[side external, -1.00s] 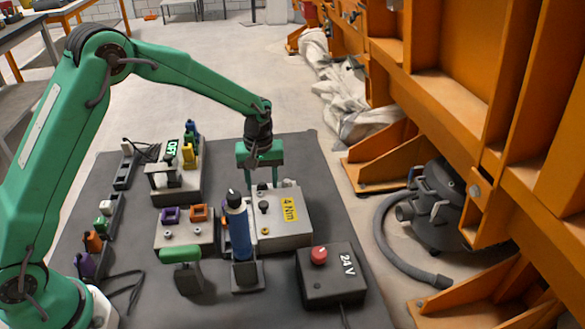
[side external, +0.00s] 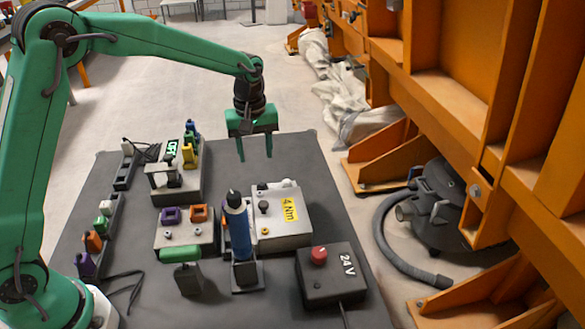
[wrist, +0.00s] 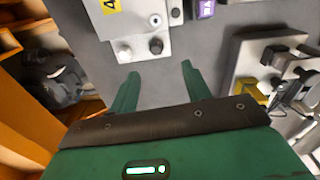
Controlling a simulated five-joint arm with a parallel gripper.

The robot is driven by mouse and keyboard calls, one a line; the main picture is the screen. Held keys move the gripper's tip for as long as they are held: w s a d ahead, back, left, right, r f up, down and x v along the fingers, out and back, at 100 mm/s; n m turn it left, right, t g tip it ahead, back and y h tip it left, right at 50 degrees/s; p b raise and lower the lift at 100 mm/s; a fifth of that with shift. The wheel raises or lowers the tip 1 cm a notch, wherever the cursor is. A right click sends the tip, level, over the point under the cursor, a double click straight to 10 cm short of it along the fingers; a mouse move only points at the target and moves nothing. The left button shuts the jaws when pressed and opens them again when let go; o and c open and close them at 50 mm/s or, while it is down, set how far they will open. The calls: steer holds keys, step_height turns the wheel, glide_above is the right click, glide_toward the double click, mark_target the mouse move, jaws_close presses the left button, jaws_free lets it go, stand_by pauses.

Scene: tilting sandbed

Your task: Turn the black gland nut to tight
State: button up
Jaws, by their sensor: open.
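A grey box (side external: 284,232) with a yellow "4 Nm" label stands on the dark mat. A small black nut-like part (side external: 264,206) sits upright on its top, left of the label; I take it for the gland nut. My gripper (side external: 255,157) is open and empty, pointing down, above and behind the box's far edge and apart from the nut. In the wrist view the open fingers (wrist: 160,75) are short of the box's edge (wrist: 112,30). Small round fittings show there, one of them dark (wrist: 156,45); I cannot tell whether that is the nut.
A black 24 V box (side external: 333,283) with a red button is at front right. A block with purple and orange parts (side external: 176,240) stands left. The mat's back right (side external: 300,150) is clear.

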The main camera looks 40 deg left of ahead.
steer(key=s+a+r+m+t, duration=0.2)
steer(key=s+r, duration=0.4)
steer(key=s, duration=0.3)
steer(key=s+a+r+m+t, duration=0.1)
steer(key=s+a+r+m, duration=0.1)
steer(key=s+r+m, duration=0.2)
steer(key=shift+s+r+m+t, duration=0.4)
steer(key=shift+s+r, duration=1.1)
steer(key=shift+s, duration=1.45)
steer(key=s+f+m+t, duration=0.1)
steer(key=s+m, duration=0.2)
steer(key=s, duration=0.5)
steer(key=shift+s+a+t, duration=0.3)
steer(key=shift+s+a, duration=0.05)
steer(key=shift+a, duration=0.05)
